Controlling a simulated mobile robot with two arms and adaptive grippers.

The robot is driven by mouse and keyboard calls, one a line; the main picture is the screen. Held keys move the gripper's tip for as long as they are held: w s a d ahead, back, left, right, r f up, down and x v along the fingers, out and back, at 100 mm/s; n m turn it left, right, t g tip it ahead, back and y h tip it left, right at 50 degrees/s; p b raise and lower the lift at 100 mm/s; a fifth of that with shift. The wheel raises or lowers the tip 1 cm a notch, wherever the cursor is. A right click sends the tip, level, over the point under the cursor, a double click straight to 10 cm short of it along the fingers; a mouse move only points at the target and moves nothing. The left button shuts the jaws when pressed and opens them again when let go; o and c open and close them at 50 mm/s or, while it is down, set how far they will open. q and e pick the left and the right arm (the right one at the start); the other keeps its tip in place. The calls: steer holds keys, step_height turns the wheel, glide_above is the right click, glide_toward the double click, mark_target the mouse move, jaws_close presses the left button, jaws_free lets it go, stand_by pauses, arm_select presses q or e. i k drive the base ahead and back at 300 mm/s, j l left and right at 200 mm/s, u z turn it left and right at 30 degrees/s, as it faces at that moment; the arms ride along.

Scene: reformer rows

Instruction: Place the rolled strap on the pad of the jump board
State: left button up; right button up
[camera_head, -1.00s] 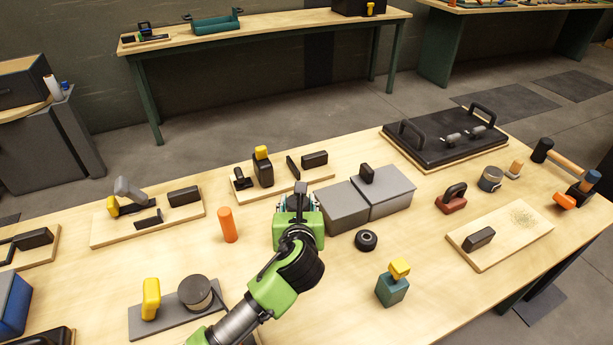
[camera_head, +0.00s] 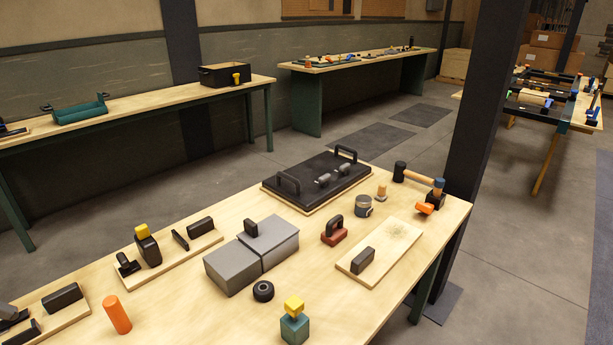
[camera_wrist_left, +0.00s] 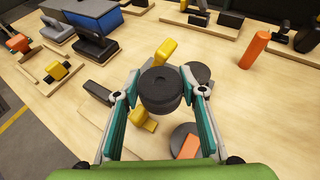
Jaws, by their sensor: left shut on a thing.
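My left gripper (camera_wrist_left: 161,76) shows in the left wrist view, with its two green-sided fingers closed on a dark round roll (camera_wrist_left: 160,96), which looks like the rolled strap. The roll is held above the workbench, its flat round face toward the camera. In the head view neither gripper shows. A black padded panel (camera_head: 300,172) with two handles and grey rollers lies on the far part of the bench. I cannot tell for sure whether it is the jump board. My right gripper is in neither view.
Grey boxes (camera_head: 230,268), a black ring (camera_head: 263,291), a teal block with a yellow top (camera_head: 294,328) and a light board with a black block (camera_head: 386,238) stand on the bench. An orange cylinder (camera_wrist_left: 254,50) and a yellow block (camera_wrist_left: 165,53) stand beyond the roll.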

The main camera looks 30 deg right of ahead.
mark_target(315, 162)
steer(key=i+l+z, duration=0.1)
steer(key=l, duration=0.3)
steer(key=i+l, duration=0.2)
steer(key=l, duration=0.2)
steer(key=i+l+z, duration=0.15)
steer(key=l, duration=0.25)
steer(key=i+l, duration=0.15)
steer(key=l, duration=0.25)
steer(key=i+l+z, duration=0.15)
steer(key=l, duration=0.25)
steer(key=i+l+z, duration=0.2)
steer(key=i+l, duration=0.75)
steer(key=i, duration=0.1)
